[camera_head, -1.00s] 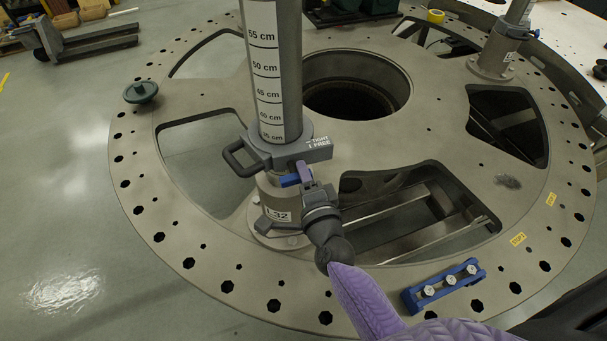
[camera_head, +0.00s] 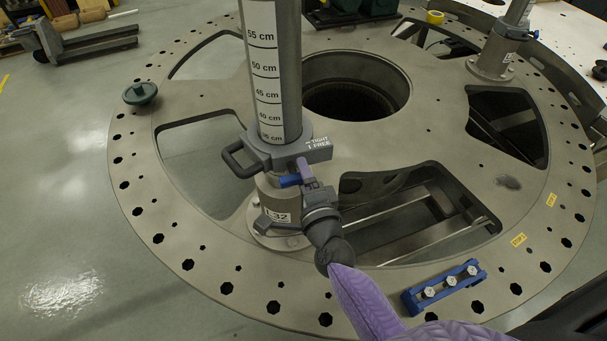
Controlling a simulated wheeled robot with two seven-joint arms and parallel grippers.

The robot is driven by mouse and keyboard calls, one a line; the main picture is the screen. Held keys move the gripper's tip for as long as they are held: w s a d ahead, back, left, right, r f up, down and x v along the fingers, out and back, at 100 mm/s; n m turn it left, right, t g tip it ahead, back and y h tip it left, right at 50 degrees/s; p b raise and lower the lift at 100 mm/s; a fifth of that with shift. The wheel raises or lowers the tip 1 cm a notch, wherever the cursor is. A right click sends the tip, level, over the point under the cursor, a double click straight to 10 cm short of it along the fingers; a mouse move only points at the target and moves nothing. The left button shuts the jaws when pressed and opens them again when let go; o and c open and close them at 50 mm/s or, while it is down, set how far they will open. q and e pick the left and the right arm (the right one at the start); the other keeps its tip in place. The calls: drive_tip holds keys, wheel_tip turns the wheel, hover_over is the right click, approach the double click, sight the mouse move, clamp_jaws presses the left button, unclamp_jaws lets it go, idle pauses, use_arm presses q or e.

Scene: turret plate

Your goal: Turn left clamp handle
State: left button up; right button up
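The left clamp (camera_head: 288,152) is a grey collar around the upright post (camera_head: 272,70), with a grey loop grip on its left side and a "TIGHT / FREE" mark on its right block. Its blue handle (camera_head: 289,181) sticks out just below the collar, at the front. My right gripper (camera_head: 303,178) comes in from the lower right at the handle's right end. A purple finger shows upright beside the handle. The other finger is hard to make out, so I cannot tell if the gripper is closed on the handle. My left gripper is not in view.
The post stands on a large round turret plate (camera_head: 190,255) with wide cut-outs and rim holes. A blue bracket with bolts (camera_head: 446,287) lies at the front right. A green knob (camera_head: 140,93) sits at the left rim. A second post (camera_head: 495,55) stands at the back right.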

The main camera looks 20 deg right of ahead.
drive_tip(key=s, duration=1)
drive_tip(key=shift+a+b, duration=0.15)
drive_tip(key=shift+b, duration=0.25)
